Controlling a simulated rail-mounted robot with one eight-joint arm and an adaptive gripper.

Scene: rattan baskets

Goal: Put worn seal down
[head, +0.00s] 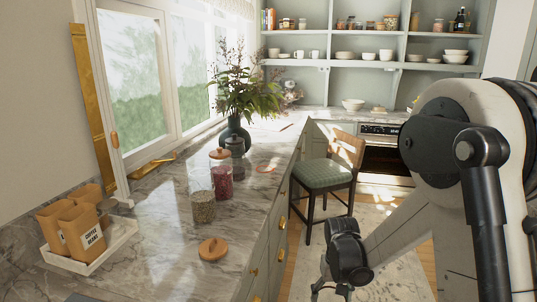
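A thin orange-red ring (265,169), which looks like a jar seal, lies flat on the marble counter (160,220), right of the jars. An open glass jar (202,206) with greenish-grey contents stands nearer, without a lid. A round wooden lid (212,249) with a knob lies on the counter in front of it. My gripper (331,292) is low at the bottom edge, over the floor and to the right of the counter. Its fingers are partly cut off by the frame, so its opening and anything held are not visible.
A lidded jar with red contents (221,174) and a darker jar (235,150) stand behind the open jar. A vase of plants (236,130) is behind them. A green-seated chair (322,174) stands beyond my gripper.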

